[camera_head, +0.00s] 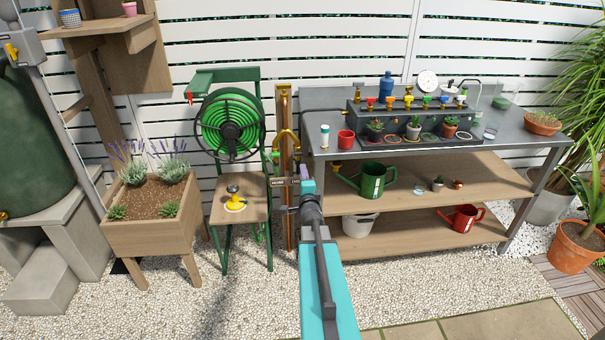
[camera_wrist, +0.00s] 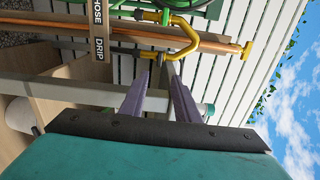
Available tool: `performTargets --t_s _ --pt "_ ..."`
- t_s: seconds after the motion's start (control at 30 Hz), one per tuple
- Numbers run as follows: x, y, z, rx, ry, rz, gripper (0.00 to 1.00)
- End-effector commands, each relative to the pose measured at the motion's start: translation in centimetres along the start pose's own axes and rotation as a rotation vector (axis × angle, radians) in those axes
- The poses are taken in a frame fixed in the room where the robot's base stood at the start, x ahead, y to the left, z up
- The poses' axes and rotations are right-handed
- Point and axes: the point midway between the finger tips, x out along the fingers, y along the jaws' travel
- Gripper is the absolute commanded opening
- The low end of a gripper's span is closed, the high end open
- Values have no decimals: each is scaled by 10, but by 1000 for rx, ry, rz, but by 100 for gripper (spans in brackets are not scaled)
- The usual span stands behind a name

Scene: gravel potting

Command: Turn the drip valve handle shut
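A yellow forked tap (camera_head: 286,143) stands on a wooden post at the left end of the metal bench. In the wrist view the yellow tap (camera_wrist: 188,38) appears sideways, beside a dark sign (camera_wrist: 99,30) reading HOSE and DRIP. The sign also shows in the head view (camera_head: 284,181). The drip valve handle cannot be clearly picked out. My gripper (camera_wrist: 161,76) points towards the lower yellow branch. Its two purple-grey fingers are apart, with a gap between them. The tips look close to the branch, but contact cannot be told.
The bench (camera_head: 330,153) stands right of the post, with a red cup (camera_head: 346,139) near its left end. A green hose reel (camera_head: 230,125) and a wooden stool (camera_head: 240,200) are at the left. Open gravel (camera_head: 225,300) lies in front.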

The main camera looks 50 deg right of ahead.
Motion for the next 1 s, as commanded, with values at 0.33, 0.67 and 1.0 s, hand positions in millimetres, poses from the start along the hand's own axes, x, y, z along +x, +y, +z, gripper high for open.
performTargets --t_s 0.33,0.67,1.0 --pt "-9 0 0 0 0 -1 29" --pt "-9 0 0 0 0 -1 29" --pt "-9 3 30 1 -37 5 29"
